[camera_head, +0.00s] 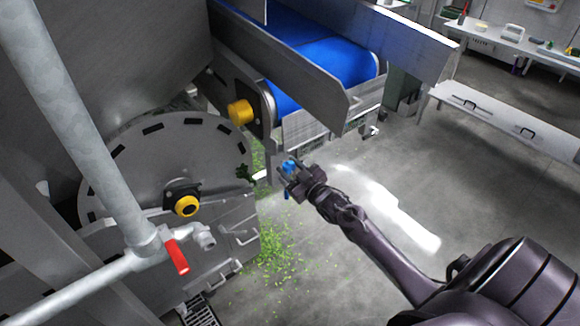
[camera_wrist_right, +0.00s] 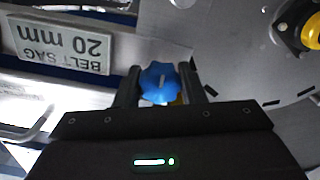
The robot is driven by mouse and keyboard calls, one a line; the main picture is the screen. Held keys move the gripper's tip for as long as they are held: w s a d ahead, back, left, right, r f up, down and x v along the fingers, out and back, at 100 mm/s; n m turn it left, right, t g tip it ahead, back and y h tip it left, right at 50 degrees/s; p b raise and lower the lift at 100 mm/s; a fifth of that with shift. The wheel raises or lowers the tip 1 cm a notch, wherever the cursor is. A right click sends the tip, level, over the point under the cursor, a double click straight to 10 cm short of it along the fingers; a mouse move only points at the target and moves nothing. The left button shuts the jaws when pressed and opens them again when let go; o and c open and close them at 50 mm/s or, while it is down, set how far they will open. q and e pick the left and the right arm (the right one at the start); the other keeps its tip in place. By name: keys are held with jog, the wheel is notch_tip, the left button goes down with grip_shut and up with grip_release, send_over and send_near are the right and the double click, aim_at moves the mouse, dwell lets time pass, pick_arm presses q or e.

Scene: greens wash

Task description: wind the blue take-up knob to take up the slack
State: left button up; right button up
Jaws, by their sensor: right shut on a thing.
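The blue take-up knob (camera_wrist_right: 158,84) is a lobed knob with a pale line on its face, low on the conveyor's end frame. My right gripper (camera_wrist_right: 160,92) is shut on it, one finger on each side. In the head view the knob (camera_head: 289,166) shows as a small blue patch between the fingers of my right gripper (camera_head: 286,174). The blue conveyor belt (camera_head: 318,62) runs above and behind it. A plate reading "BELT SAG 20 mm" (camera_wrist_right: 62,47) shows upside down beside the knob. My left gripper is not in view.
A grey pipe with a red-handled valve (camera_head: 177,257) stands at left. Green scraps (camera_head: 275,250) litter the floor. Open floor lies to the right, before a bench (camera_head: 500,118).

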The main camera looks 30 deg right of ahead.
jog(key=shift+f+m, duration=0.15)
jog(key=shift+m, duration=0.45)
jog(key=o, duration=1)
jog(key=shift+s, duration=0.15)
jog(key=s, duration=0.7)
jog(key=shift+s+d, duration=0.3)
